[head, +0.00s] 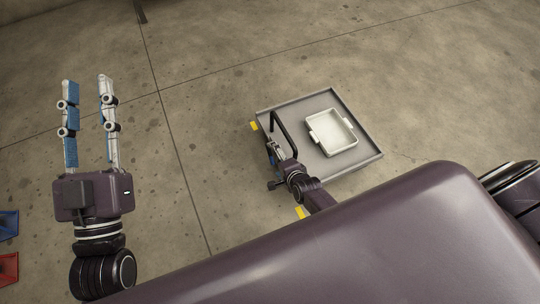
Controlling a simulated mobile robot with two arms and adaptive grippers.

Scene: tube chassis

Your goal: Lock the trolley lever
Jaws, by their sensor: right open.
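The trolley (352,174) is a flat grey platform with a raised rim, right of centre in the head view. Its black bent handle (283,122) rises at its left side. My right gripper (272,150) is at the trolley's left edge, beside the handle; it is open, small in view and partly covered by its own wrist. A small dark piece sticks out left of that wrist; I cannot tell whether it is the lever. The lever is not clearly seen. My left gripper (86,80) is open and empty, over bare floor at the left, far from the trolley.
A white tray with side grips (331,150) lies on the platform. Yellow marks (253,126) show by the trolley's left side. A blue bin (8,224) and a red bin (8,268) stand at the left edge. The concrete floor between them and the trolley is clear.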

